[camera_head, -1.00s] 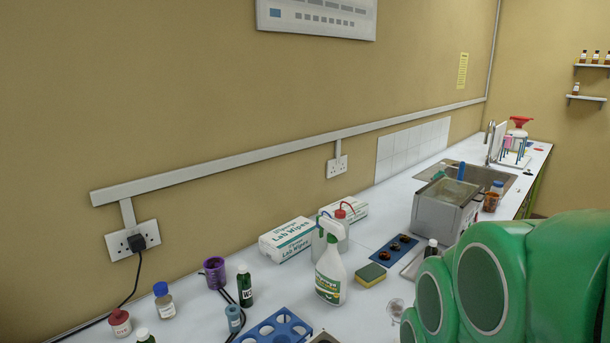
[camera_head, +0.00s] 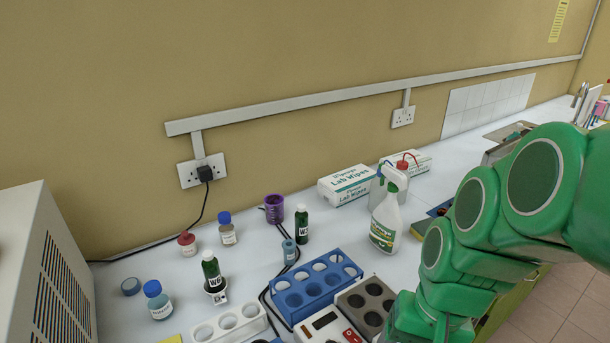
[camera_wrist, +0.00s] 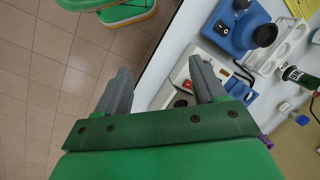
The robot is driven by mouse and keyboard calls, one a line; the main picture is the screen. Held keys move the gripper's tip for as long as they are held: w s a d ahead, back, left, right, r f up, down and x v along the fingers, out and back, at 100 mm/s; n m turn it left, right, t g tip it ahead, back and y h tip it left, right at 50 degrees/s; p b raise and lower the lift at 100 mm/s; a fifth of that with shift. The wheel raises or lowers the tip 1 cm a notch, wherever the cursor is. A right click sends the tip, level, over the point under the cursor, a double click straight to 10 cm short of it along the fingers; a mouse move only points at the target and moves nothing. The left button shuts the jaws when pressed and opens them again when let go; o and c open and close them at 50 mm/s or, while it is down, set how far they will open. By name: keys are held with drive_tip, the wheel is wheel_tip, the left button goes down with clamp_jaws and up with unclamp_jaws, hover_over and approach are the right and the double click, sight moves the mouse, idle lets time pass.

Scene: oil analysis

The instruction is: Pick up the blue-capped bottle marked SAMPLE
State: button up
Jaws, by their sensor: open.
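Two blue-capped bottles show in the head view. One (camera_head: 228,236) stands upright at the back beside a red-capped bottle, with amber contents and a pale label. Neither label reads clearly enough for me to be sure which says SAMPLE. A blue-capped bottle (camera_wrist: 288,108) also shows at the right of the wrist view. My gripper (camera_wrist: 160,64) is open and empty in the wrist view, over the bench's front edge and well apart from that bottle. The head view shows only my arm.
Dark bottles (camera_head: 211,272), a red-capped bottle (camera_head: 187,246), a purple beaker (camera_head: 274,210) and a blue rack (camera_head: 316,284) crowd the bench. A white rack (camera_head: 230,326) and a heater block (camera_head: 366,306) stand in front. A beige machine (camera_head: 40,270) bounds the left.

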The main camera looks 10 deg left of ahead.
drive_tip(key=w+a+r+m+y, duration=0.1)
drive_tip(key=w+a+m+y, duration=0.1)
drive_tip(key=w+a, duration=0.55)
drive_tip(key=w+a+r+m+y, duration=0.1)
drive_tip(key=w+a+r+y, duration=0.3)
drive_tip(key=a, duration=0.6)
drive_tip(key=m+t+y, duration=0.4)
drive_tip(key=m+y, duration=0.1)
drive_tip(key=m, duration=1.1)
hover_over(229, 219)
drive_tip(key=d, duration=0.1)
wheel_tip(229, 219, down, 11)
drive_tip(key=shift+f, duration=3.4)
drive_tip(key=shift+a+f, duration=0.25)
drive_tip(key=shift+f, duration=0.05)
drive_tip(key=shift+x, duration=2.25)
drive_tip(key=shift+r, duration=0.1)
